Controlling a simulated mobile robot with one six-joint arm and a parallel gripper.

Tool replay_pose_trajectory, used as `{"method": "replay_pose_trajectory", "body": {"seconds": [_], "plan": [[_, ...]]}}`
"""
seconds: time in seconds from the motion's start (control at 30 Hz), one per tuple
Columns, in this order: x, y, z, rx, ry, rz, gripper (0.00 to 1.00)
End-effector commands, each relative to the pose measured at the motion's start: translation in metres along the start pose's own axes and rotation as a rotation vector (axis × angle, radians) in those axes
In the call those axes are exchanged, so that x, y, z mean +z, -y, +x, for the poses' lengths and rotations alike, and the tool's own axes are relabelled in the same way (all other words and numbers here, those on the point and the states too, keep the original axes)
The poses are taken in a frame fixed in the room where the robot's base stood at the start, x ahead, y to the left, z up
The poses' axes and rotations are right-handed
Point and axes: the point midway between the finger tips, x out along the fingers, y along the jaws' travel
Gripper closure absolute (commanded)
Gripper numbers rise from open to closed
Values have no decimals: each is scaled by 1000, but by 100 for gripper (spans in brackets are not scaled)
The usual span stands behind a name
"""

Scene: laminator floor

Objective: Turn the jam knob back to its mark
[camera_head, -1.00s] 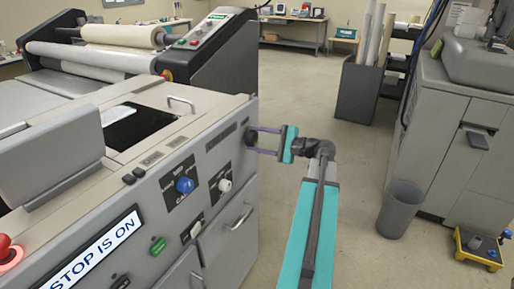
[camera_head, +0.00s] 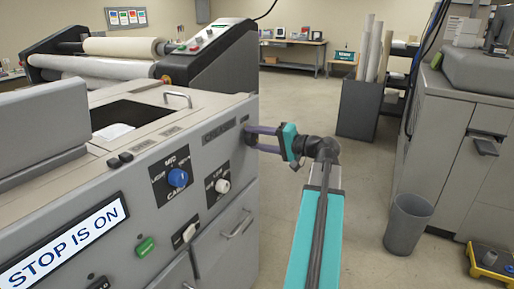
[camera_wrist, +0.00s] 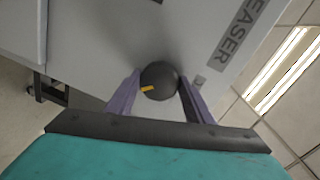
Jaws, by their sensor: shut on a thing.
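The jam knob is a dark round knob (camera_wrist: 160,78) with a yellow pointer line on its face, in the wrist view. It sits on the grey machine's side panel, beside a dark label of which I can read "EASER" (camera_wrist: 243,35). My gripper (camera_wrist: 160,84) has its two purple fingers on either side of the knob, shut on it. In the head view my gripper (camera_head: 248,137) reaches the panel's far right end, and the knob is mostly hidden there. I cannot make out a mark on the panel for the pointer.
The panel also carries a blue knob (camera_head: 177,177), a white knob (camera_head: 222,186), a green button (camera_head: 145,247) and a "STOP IS ON" display (camera_head: 65,243). A grey bin (camera_head: 408,224) and a grey cabinet stand at right. The floor between is clear.

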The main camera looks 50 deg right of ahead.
Motion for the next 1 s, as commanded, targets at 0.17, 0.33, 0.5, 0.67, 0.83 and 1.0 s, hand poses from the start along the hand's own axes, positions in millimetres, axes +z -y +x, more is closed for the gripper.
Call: {"method": "replay_pose_trajectory", "body": {"seconds": [0.17,0.33,0.5,0.67,0.83,1.0], "plan": [[4,-8,0,6,-11,-136,75],[4,-9,0,8,-25,-265,75],[4,-10,0,9,-39,-392,75],[4,-10,0,10,-52,-510,75],[4,-11,0,11,-66,-635,75],[4,-11,0,12,-80,-760,75]]}}
